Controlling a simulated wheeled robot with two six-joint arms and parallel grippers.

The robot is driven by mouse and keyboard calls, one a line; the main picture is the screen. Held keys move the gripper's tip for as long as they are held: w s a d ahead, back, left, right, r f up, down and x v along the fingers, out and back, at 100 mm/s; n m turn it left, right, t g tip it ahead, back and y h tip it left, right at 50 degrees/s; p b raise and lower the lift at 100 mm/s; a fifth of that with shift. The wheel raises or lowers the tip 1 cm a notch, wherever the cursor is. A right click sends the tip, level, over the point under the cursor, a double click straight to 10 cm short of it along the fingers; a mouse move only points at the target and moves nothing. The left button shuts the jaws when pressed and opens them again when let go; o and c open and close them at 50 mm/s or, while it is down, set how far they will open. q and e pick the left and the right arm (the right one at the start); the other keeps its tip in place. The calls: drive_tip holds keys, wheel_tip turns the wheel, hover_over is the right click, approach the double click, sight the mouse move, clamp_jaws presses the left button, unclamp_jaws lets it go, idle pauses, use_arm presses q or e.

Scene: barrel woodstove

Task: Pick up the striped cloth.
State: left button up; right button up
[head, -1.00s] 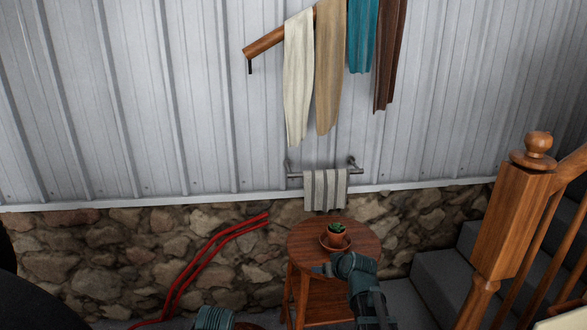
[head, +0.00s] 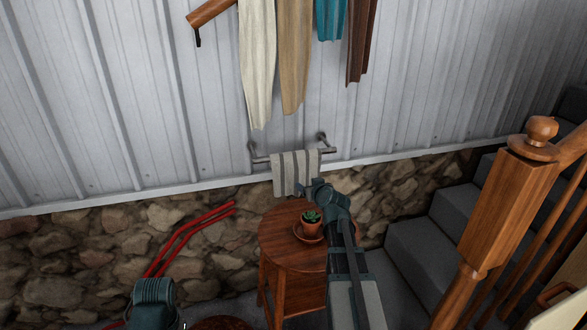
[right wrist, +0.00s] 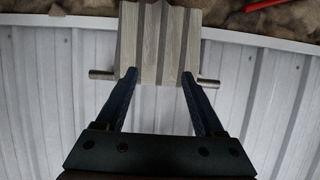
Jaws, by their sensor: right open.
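The striped cloth (head: 293,172), grey and off-white, hangs folded over a metal towel bar (head: 262,158) on the wall. In the right wrist view the cloth (right wrist: 160,45) hangs over its bar (right wrist: 208,83), with the bar's ends showing on both sides. My right gripper (head: 316,186) is at the cloth's lower right in the head view. In the right wrist view its two fingers (right wrist: 159,77) are open, one near each side edge of the cloth; I cannot tell whether they touch it. Of my left arm only a teal link shows at the bottom left; its jaws are not visible.
A round wooden stool (head: 277,243) with a potted plant (head: 311,222) stands below the cloth, close under my right arm. Longer cloths (head: 257,65) hang above from a wooden rail (head: 209,11). Stairs and a wooden newel post (head: 507,215) are at the right. A red bent tube (head: 185,235) is at the left.

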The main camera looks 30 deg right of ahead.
sight(299, 177)
drive_tip(key=b+x, duration=0.4)
drive_tip(key=x, duration=0.9)
drive_tip(key=shift+w+d+f+b, duration=0.1)
drive_tip(key=shift+d+b, duration=0.1)
drive_tip(key=shift+b, duration=0.15)
drive_tip(key=shift+c, duration=0.2)
clamp_jaws()
